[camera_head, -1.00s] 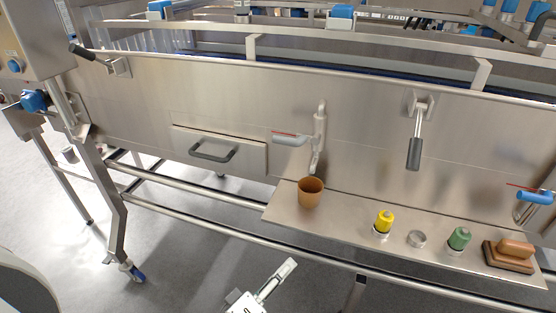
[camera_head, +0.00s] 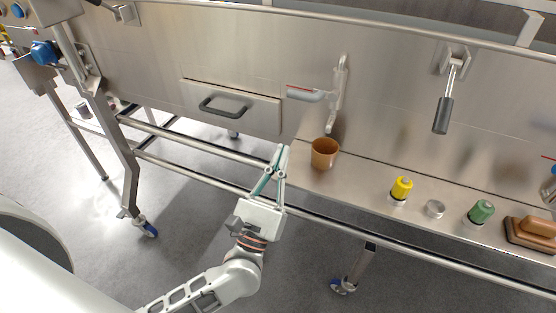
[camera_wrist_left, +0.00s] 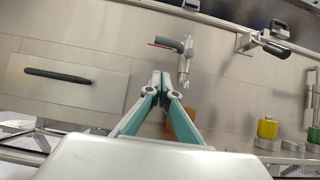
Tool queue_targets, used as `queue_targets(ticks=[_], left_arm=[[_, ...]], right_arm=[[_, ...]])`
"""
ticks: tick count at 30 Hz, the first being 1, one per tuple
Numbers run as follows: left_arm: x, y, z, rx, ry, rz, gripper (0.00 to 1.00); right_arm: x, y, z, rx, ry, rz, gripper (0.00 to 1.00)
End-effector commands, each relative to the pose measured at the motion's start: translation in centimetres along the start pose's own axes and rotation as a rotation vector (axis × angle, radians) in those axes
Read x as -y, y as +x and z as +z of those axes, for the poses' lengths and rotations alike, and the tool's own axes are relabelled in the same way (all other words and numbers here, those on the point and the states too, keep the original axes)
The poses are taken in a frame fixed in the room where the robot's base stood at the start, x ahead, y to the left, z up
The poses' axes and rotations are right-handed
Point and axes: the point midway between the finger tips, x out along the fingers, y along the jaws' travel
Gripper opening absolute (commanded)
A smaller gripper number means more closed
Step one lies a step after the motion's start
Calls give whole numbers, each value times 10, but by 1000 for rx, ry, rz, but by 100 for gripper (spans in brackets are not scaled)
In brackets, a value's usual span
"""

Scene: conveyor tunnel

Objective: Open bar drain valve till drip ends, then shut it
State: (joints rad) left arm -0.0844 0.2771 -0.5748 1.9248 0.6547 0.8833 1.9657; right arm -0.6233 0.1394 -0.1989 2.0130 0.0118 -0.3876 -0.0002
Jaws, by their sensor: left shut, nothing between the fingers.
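A drain valve with a grey bar handle (camera_head: 303,94) marked by a red line sits on the steel panel. Its handle points left, roughly level, from a vertical pipe (camera_head: 338,95) with a downward spout. A brown cup (camera_head: 324,152) stands on the shelf below the spout; no drip can be made out. My left gripper (camera_head: 281,150) is shut and empty, below and left of the valve handle and left of the cup. In the left wrist view the valve handle (camera_wrist_left: 167,43) shows just beyond the fingertips (camera_wrist_left: 161,78), and the cup is partly hidden behind a finger. My right gripper is not in view.
A black-gripped lever (camera_head: 443,115) hangs right of the valve. A drawer (camera_head: 250,111) with a dark handle is at left. The shelf (camera_head: 370,183) also holds a yellow-capped item (camera_head: 401,188), a green-capped item (camera_head: 481,211) and a brown brush (camera_head: 530,232).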

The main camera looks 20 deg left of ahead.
Motion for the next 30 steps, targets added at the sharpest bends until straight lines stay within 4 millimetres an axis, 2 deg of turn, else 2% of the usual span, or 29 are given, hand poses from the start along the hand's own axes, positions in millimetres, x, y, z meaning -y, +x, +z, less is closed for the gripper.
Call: queue_targets(ticks=[1, 6, 9, 12, 19, 30], left_arm=[[0, 14, 4, 7, 1, 3, 0], [0, 48, 4, 6, 2, 2, 0], [0, 65, 3, 4, 2, 1, 0], [0, 75, 17, 4, 1, 1, 0], [0, 86, 28, 0, 3, -1, 0], [0, 87, 28, -1, 3, -1, 0]], right_arm=[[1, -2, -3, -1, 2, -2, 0], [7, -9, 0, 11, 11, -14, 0], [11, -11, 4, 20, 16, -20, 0], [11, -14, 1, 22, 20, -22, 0], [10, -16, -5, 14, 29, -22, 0], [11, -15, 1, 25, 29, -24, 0]])
